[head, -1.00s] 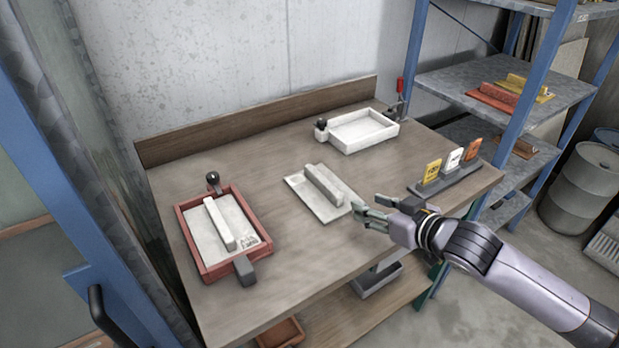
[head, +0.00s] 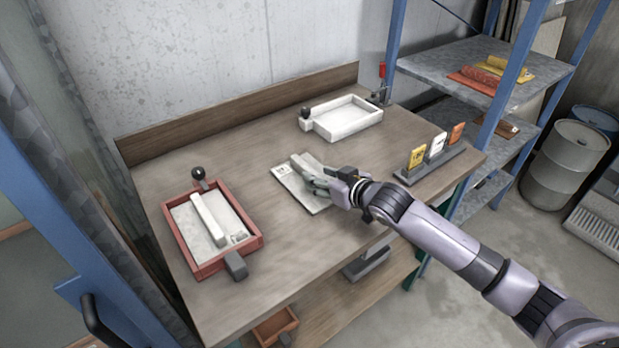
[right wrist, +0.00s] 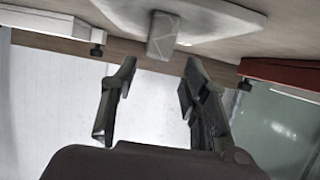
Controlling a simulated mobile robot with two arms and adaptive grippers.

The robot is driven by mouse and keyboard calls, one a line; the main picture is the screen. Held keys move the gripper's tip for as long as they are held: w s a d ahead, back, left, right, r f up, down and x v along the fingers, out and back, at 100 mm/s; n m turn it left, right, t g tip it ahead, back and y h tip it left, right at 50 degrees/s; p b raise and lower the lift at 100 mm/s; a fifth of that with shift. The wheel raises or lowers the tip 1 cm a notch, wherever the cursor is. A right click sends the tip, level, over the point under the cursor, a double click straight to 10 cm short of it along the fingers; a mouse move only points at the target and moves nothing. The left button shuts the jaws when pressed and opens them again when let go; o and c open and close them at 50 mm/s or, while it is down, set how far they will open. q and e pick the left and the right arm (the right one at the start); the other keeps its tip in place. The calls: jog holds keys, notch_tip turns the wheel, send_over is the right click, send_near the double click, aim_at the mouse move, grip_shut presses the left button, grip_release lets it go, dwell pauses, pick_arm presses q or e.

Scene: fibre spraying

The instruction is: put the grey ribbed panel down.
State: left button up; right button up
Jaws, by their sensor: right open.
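The grey ribbed panel (head: 289,181) lies flat on the middle of the wooden bench, its rib (head: 302,165) standing up along it. My right gripper (head: 314,184) is at the near right end of the rib, its fingers over the panel and hiding part of it. In the right wrist view, which looks upside down, the panel (right wrist: 222,14) is at the top. The rib's end (right wrist: 163,36) lies just ahead of the gap between the spread fingers of my right gripper (right wrist: 160,68), with nothing between them. My left gripper is out of view.
A red-framed tray (head: 203,269) with a second ribbed panel stands left on the bench (head: 265,265). An empty white frame (head: 343,137) stands at the back. A holder (head: 432,165) with yellow, white and orange cards is at the right. Blue-posted shelves (head: 450,70) rise beyond.

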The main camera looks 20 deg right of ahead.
aim_at(311, 170)
jog(key=x, duration=0.4)
jog(key=shift+d+p, duration=0.4)
jog(key=shift+w+a+f, duration=0.25)
jog(key=shift+w+f, duration=0.1)
jog(key=shift+w, duration=0.25)
grip_shut()
jog(key=shift+r, duration=0.2)
